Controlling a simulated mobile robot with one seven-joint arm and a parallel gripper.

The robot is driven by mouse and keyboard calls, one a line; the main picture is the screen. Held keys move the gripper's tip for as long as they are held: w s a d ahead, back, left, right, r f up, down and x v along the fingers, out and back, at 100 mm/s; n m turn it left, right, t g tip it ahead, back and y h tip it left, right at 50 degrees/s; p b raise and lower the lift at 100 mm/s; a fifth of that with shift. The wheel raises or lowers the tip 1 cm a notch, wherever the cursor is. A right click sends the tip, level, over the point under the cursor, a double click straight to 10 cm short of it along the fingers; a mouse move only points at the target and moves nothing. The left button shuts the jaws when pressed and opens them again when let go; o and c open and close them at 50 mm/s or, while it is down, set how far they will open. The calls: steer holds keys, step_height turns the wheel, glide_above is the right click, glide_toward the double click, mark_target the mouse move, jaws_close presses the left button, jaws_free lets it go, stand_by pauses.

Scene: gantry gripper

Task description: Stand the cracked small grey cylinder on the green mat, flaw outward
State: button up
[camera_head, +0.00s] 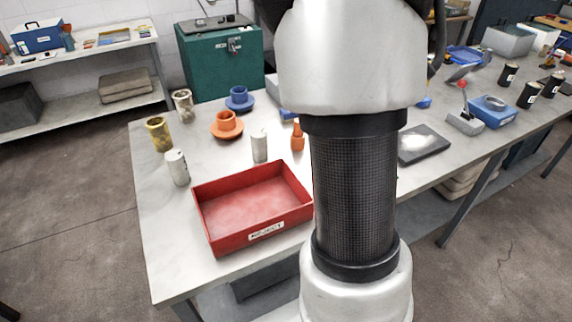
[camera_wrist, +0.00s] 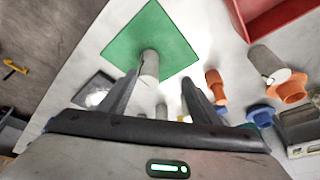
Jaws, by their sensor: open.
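The green mat (camera_wrist: 172,32) shows in the wrist view; in the head view my arm hides it. A small grey cylinder (camera_wrist: 149,67) appears to stand upright on the mat near one corner. My gripper (camera_wrist: 160,77) is open, its fingers on either side of that cylinder's near end, with visible gaps. I cannot make out a crack on it. A second small grey cylinder (camera_head: 260,145) stands behind the red tray; it also shows in the wrist view (camera_wrist: 266,61), with a dark mark near its top. A third pale cylinder (camera_head: 177,167) stands left of the tray.
The red tray (camera_head: 267,237) lies near the table's front edge. An orange cup (camera_head: 227,124), a blue cup (camera_head: 239,98), an orange bottle (camera_head: 297,136) and a yellowish cylinder (camera_head: 159,134) stand behind it. A dark flat plate (camera_head: 424,144) lies to the right.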

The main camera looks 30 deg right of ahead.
steer(key=s+a+r+n+t+y, duration=0.1)
steer(key=s+a+r+n, duration=0.15)
steer(key=a, duration=0.55)
steer(key=s+a+r+n+y, duration=0.2)
steer(key=s+a+r, duration=0.15)
steer(key=a, duration=0.55)
steer(key=s+a+r+n+t+y, duration=0.1)
steer(key=s+a+r+n, duration=0.2)
steer(key=a, duration=0.5)
steer(key=s+a+r+n+h, duration=0.1)
steer(key=s+a+n, duration=0.1)
steer(key=s+a, duration=0.2)
steer(key=shift+s+a+r, duration=0.25)
steer(key=shift+s+a, duration=0.05)
steer(key=shift+s, duration=0.7)
